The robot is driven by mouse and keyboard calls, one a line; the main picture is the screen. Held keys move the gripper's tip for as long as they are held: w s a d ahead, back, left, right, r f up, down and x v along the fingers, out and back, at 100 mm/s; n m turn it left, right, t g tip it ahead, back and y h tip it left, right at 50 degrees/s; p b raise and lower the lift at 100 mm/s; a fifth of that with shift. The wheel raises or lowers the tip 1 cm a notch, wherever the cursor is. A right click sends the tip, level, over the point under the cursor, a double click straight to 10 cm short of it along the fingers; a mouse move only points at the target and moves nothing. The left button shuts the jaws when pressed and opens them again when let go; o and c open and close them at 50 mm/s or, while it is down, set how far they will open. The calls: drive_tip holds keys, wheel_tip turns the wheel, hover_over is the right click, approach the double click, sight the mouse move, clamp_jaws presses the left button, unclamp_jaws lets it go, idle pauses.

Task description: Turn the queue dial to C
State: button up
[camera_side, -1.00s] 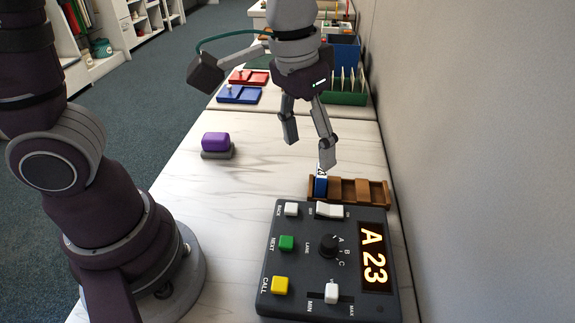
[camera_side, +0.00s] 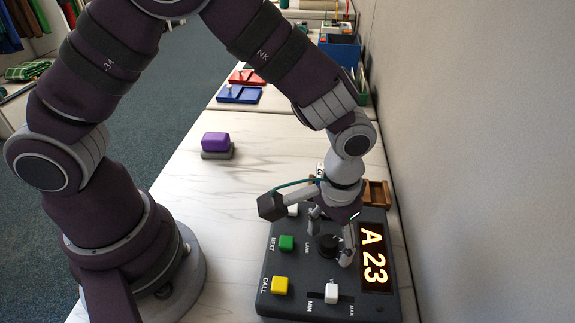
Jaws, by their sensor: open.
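The queue dial, a round black knob (camera_side: 327,245) marked LANE, sits in the middle of the dark control box (camera_side: 312,295). Its A, B, C letters are mostly hidden behind my gripper, and I cannot tell where the dial points. My gripper (camera_side: 331,240) is open and points down over the box. One finger is at the far side of the dial and the other at its right side, close to it. I cannot tell whether they touch it. The display (camera_side: 374,258) on the box reads A 23.
Near the dial are a green NEXT button (camera_side: 286,243), a yellow CALL button (camera_side: 280,285) and a white slider (camera_side: 331,293). A wooden rack (camera_side: 376,193) stands just behind the box. A purple block (camera_side: 215,141) lies on the left of the table. The wall is close on the right.

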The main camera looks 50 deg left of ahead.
clamp_jaws()
drive_tip(key=shift+m, duration=0.3)
drive_tip(key=m, duration=1.2)
drive_tip(key=shift+m, duration=2)
